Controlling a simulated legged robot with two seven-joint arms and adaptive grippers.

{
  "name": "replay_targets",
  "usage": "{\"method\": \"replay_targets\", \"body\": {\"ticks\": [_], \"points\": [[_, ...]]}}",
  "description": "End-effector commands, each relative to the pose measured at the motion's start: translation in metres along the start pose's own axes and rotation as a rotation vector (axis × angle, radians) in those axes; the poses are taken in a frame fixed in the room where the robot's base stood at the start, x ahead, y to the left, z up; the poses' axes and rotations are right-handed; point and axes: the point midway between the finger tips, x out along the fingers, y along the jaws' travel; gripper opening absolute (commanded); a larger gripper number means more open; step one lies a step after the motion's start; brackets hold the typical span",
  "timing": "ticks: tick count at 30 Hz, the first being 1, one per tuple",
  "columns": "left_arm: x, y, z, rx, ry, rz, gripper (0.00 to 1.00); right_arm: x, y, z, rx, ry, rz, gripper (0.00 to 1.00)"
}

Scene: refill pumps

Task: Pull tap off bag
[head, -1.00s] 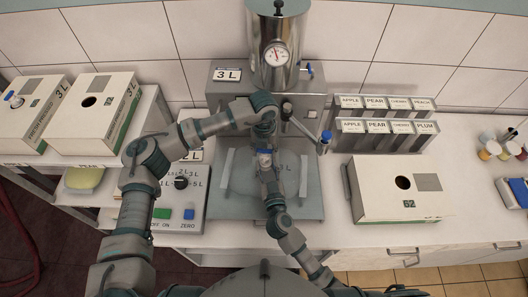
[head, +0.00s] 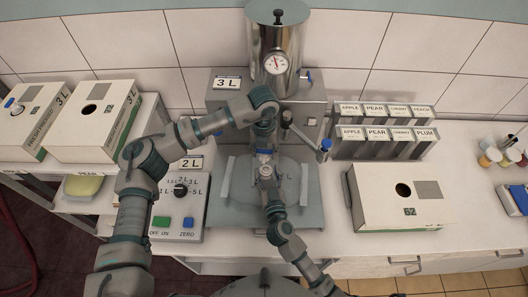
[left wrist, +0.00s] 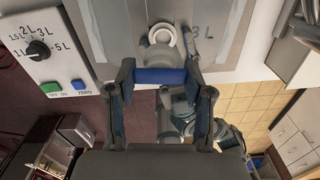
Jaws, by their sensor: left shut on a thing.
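A tap with a blue part (left wrist: 160,76) is between the fingers of my left gripper (left wrist: 159,88), which is shut on it. In the head view the blue of the tap (head: 264,152) shows just below my left gripper (head: 264,140). A pale grey bag (head: 243,180) appears to lie on the filling tray (head: 232,216), largely covered by my arms. A white round ring (left wrist: 162,36) shows beyond the blue part. My right gripper (head: 266,172) is close to the tap, over the bag; its fingers are too small and covered to read.
The steel filler tank (head: 275,50) with its gauge stands behind the tray. A control box (head: 178,212) is left of it. A carton (head: 375,205) is on the right, with two cartons (head: 103,115) (head: 32,118) at left. Label racks (head: 378,145) stand at back right.

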Motion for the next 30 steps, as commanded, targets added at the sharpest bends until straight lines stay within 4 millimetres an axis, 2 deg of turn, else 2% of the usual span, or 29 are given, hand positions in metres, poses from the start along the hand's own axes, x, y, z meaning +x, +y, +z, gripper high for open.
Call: {"method": "replay_targets", "body": {"ticks": [13,16,27,30], "points": [[-0.001,0.000,-0.003,0.000,-0.003,0.000,0.10,-0.006,-0.003,0.000,0.001,0.000,-0.006,0.75],[-0.001,0.000,-0.002,0.000,-0.002,0.000,0.10,-0.015,-0.003,0.001,0.000,-0.001,-0.006,0.75],[-0.001,0.000,-0.003,0.000,-0.003,0.000,0.10,-0.092,-0.002,0.002,0.002,-0.004,-0.008,0.75],[-0.001,0.000,-0.002,0.000,-0.002,0.000,0.10,-0.107,-0.001,0.002,0.002,-0.003,-0.007,0.75]]}}
